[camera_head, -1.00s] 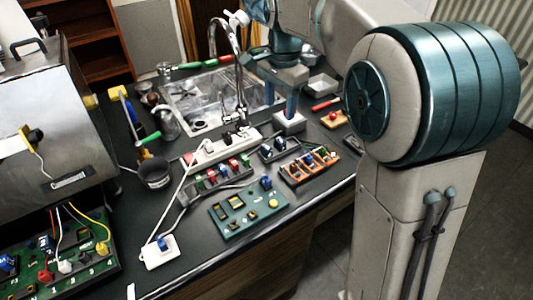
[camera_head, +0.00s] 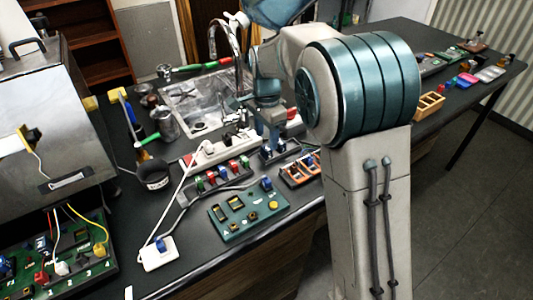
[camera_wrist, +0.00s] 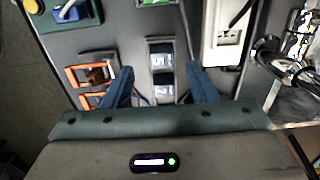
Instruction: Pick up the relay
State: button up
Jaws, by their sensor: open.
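Two relay-like blocks with clear, bluish tops sit in a narrow black holder in the wrist view, the upper one (camera_wrist: 161,60) and the lower one (camera_wrist: 163,92). Which of them is the relay I cannot tell. My gripper (camera_wrist: 160,78) is open, its blue fingers to the left and right of this holder, apart from the blocks and empty. In the head view my gripper (camera_head: 270,140) is above the small black holder (camera_head: 283,154), beside the white power strip. The fingers partly hide the blocks there.
An orange-edged holder (camera_head: 300,170) is close to the right, with a green circuit board (camera_head: 248,208) in front. The white power strip (camera_head: 211,151) and a row of coloured parts (camera_head: 222,174) are to the left. The sink (camera_head: 195,110) lies behind.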

aim_at(266, 148)
jog(key=shift+w+f, duration=0.1)
jog(key=shift+f, duration=1.9)
jog(key=c, duration=1.1)
